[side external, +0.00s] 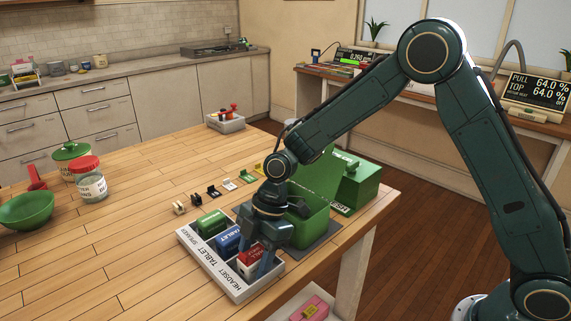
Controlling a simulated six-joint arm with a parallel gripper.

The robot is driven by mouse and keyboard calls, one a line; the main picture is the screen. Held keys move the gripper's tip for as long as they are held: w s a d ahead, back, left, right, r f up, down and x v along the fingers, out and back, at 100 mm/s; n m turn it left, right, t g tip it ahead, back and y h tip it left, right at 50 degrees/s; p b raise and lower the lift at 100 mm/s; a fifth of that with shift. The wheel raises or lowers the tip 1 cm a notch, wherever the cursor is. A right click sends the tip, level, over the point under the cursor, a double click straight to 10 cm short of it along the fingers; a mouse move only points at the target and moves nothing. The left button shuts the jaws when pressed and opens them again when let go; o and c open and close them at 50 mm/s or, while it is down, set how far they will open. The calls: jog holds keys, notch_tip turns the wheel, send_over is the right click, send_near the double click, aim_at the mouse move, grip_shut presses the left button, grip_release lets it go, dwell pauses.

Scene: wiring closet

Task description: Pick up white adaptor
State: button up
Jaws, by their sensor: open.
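A small white piece (229,184), likely the white adaptor, lies on the wooden table in a diagonal row of small pieces. A cream piece (179,207) lies at the near left end of that row. My gripper (256,262) points down over the front right compartment of the grey tray (211,262), well away from the white piece. Its jaws are open, around or just beside a red and white block (248,262) in the tray. The arm partly hides the block, and I cannot tell whether the fingers touch it.
Green (211,224) and blue (228,238) blocks lie in the other tray compartments. An open green box (309,222) stands right behind my gripper. Black, green and yellow small pieces share the row. Jars and a green bowl (26,211) stand at left; the table's middle is clear.

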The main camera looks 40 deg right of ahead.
jog(key=c, duration=0.8)
jog(key=shift+r, duration=0.15)
notch_tip(320, 180, up, 20)
dwell(0.4)
dwell(0.5)
